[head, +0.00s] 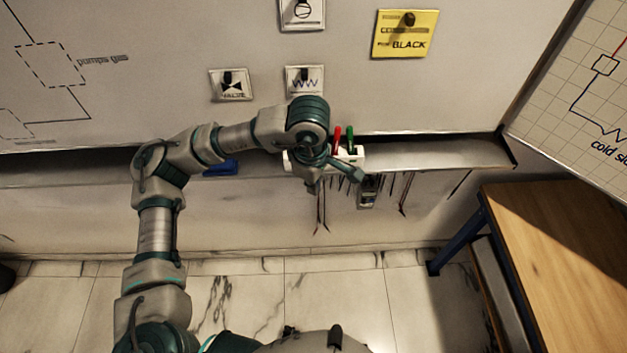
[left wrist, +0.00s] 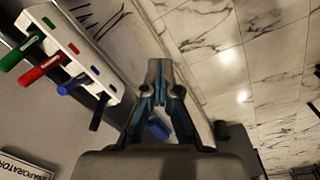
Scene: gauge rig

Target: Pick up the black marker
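The black marker (left wrist: 99,112) stands in the white marker holder (left wrist: 67,40), at the end of the row beside the blue marker (left wrist: 78,87), in the left wrist view. In the head view, the holder (head: 352,154) is partly covered by my left arm, and the black marker is hidden there. My left gripper (head: 333,184) is in front of the holder. In the left wrist view, the left gripper (left wrist: 161,64) has its fingertips together with nothing seen between them, apart from the black marker and to its right. My right gripper is not in view.
The red (left wrist: 39,69) and green (left wrist: 21,51) markers are in the same holder. A blue block (head: 221,168) lies on the whiteboard tray (head: 430,151). Tools hang under the tray. A wooden table (head: 560,265) stands at the right. A yellow BLACK card (head: 404,35) is on the board.

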